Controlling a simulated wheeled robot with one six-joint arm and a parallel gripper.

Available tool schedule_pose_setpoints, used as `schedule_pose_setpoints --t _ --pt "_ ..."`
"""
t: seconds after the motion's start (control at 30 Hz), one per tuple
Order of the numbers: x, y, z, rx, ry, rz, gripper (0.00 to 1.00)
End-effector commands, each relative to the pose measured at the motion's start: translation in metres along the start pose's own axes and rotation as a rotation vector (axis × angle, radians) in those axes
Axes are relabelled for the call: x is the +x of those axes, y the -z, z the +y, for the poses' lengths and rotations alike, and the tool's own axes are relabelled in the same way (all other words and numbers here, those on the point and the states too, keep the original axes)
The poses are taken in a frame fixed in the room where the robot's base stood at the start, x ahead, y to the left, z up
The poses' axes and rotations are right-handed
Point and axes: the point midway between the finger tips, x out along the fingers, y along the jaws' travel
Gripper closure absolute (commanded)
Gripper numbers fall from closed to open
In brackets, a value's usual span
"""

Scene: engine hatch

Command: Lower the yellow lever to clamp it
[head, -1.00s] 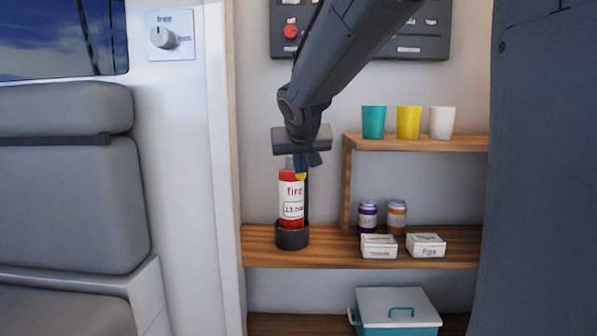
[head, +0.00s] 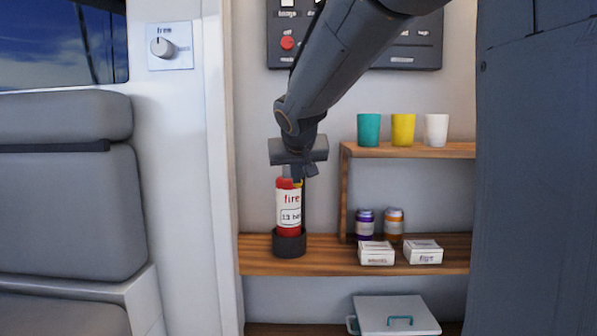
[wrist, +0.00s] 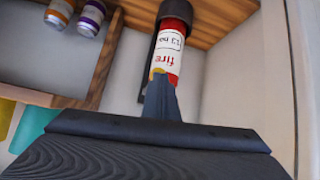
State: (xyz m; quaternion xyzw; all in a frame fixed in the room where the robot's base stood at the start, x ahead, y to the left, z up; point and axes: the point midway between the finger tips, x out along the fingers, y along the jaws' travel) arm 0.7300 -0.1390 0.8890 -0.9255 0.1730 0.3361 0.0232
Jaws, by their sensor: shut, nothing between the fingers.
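A red fire extinguisher (head: 289,205) with a white label stands upright in a dark round holder (head: 289,244) on the wooden shelf. A small part of the yellow lever (head: 299,183) shows at its top, just under my gripper (head: 298,172). My gripper is shut and points down over the extinguisher's top; the fingers hide most of the lever, so I cannot tell its angle or whether they touch it. In the wrist view the extinguisher (wrist: 168,52) lies beyond the closed fingers (wrist: 160,95), with a bit of yellow at the fingertips.
Two jars (head: 364,224) and two white boxes (head: 376,253) stand right of the extinguisher. Teal, yellow and white cups (head: 403,130) stand on the upper shelf (head: 410,150). A control panel (head: 430,50) is on the wall above. A lidded bin (head: 396,315) sits below.

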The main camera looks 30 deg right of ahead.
Motion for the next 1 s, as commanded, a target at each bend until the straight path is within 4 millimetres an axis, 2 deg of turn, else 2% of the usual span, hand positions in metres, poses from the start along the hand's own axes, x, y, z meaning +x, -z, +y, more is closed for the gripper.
schedule_pose_setpoints --t 0.03,0.07,0.33,0.7,0.83,1.0 --pt "0.007 -0.013 0.001 -0.001 -0.006 -0.033 1.00" --pt "0.004 -0.011 0.001 0.000 -0.006 -0.031 1.00" --pt "-0.043 0.029 0.003 0.006 -0.002 0.009 1.00" --pt "-0.073 -0.036 -0.005 0.004 0.000 0.017 1.00" --pt "-0.080 -0.051 -0.006 0.004 -0.001 0.017 1.00" --pt "-0.084 -0.060 -0.006 0.006 -0.002 0.017 1.00"
